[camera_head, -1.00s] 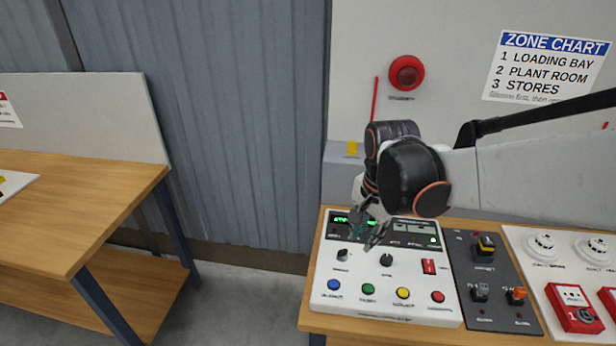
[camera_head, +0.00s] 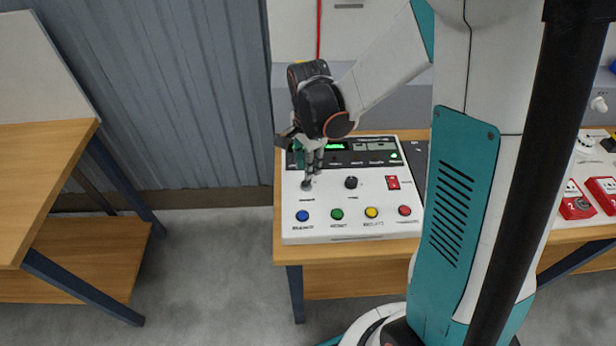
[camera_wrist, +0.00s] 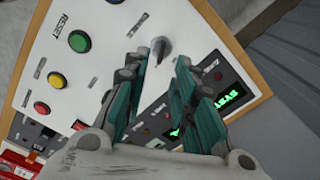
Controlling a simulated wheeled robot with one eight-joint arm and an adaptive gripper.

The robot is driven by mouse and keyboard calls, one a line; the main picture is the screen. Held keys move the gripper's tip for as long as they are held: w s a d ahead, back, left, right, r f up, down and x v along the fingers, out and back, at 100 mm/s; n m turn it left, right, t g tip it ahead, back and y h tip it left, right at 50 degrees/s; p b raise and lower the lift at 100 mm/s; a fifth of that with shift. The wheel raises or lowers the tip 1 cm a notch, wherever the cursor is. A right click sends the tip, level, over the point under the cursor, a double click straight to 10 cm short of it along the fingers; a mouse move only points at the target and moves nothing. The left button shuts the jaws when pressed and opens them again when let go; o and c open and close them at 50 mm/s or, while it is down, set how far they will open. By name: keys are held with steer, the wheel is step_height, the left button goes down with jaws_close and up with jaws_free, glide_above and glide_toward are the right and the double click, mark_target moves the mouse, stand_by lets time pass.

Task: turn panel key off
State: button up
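The white control panel (camera_head: 330,232) lies on the wooden bench. Its small grey key switch (camera_head: 306,185) is at the panel's left, above the blue button; it also shows in the wrist view (camera_wrist: 160,48). My gripper (camera_head: 309,168) points down over the panel's left part, with its fingertips close to the key. In the wrist view my gripper (camera_wrist: 161,60) has its teal fingers spread apart, with the key showing between the tips. I cannot tell whether either finger touches it. The key's label is too small to read.
A black knob (camera_head: 351,182) and a red rocker switch (camera_head: 392,182) stand right of the key. Blue (camera_head: 303,216), green (camera_head: 337,214), yellow (camera_head: 371,212) and red (camera_head: 404,210) buttons line the front. A lit green display (camera_wrist: 228,97) is behind the key.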

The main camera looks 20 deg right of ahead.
mark_target(306, 183)
step_height(306, 183, down, 5)
steer(key=shift+r+b, duration=0.1)
steer(key=shift+b, duration=0.4)
jaws_close()
